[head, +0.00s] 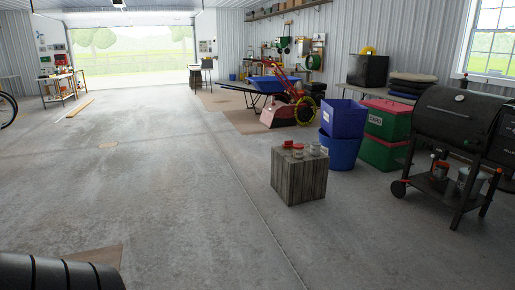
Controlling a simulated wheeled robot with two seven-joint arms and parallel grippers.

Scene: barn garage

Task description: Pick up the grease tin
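A grey wooden block-like stand (298,182) stands on the floor right of centre. On its top are several small items: red ones (288,144) toward the left and back, and pale grey tin-like ones (314,149) toward the right. They are too small for me to tell which is the grease tin. Neither of my grippers is in view.
A blue bin (341,150), red and green crates (386,121) and a black grill (455,118) stand right of the stand. A red machine (279,113) is behind. A dark ridged object (55,272) fills the lower left corner. The floor left of the stand is clear.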

